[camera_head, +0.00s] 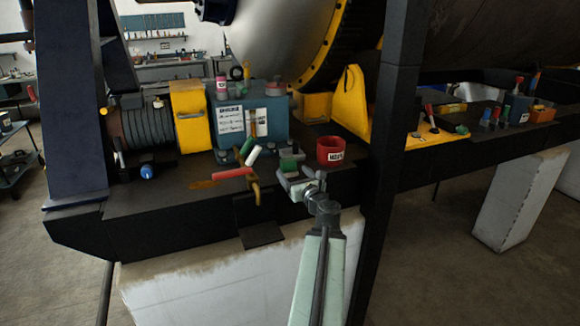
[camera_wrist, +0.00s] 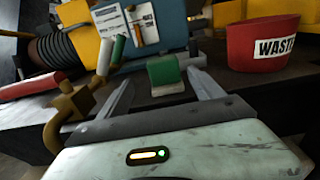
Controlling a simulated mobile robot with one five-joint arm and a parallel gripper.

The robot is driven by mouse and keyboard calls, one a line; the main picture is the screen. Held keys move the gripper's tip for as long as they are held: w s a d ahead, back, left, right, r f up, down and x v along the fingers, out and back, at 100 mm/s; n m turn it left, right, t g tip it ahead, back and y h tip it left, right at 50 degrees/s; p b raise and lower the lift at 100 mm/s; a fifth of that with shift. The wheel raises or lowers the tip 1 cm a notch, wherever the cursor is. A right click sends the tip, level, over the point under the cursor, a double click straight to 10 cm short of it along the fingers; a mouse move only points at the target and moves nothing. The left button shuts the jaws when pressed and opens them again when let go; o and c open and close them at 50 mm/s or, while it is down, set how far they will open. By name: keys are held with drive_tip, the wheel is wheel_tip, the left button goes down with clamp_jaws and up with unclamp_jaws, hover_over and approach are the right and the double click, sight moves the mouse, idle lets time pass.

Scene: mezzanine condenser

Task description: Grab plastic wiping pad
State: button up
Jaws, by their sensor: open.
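A small green pad-like block (camera_head: 290,163), which looks like the plastic wiping pad, rests on the dark ledge. My gripper (camera_head: 294,177) is open and empty at the ledge's front edge, just in front of the pad. In the wrist view my open gripper (camera_wrist: 160,80) has one finger on each side of the pad's near end. I cannot tell whether either finger touches it.
A red bin (camera_head: 331,151) marked WASTE stands right of the pad. A red-handled tool (camera_head: 232,173) and a brass hook-shaped fitting (camera_head: 256,190) lie left. A blue box (camera_head: 262,115) with labels stands behind. A dark post (camera_head: 385,150) rises at the right.

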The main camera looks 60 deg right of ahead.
sight(290, 165)
drive_tip(key=shift+w+d, duration=0.4)
drive_tip(key=shift+w, duration=0.15)
drive_tip(key=shift+w+d+r, duration=0.1)
drive_tip(key=shift+w+d, duration=0.35)
drive_tip(key=shift+d, duration=0.1)
drive_tip(key=x, duration=0.4)
drive_tip(key=shift+d, duration=0.25)
drive_tip(key=shift+r, duration=0.1)
drive_tip(key=shift+c, duration=0.9)
drive_tip(key=c, duration=1.4)
drive_tip(key=shift+o, duration=0.2)
wheel_tip(290, 165, up, 10)
drive_tip(key=p, duration=1)
drive_tip(key=shift+r+p, duration=0.15)
drive_tip(key=shift+p, duration=0.2)
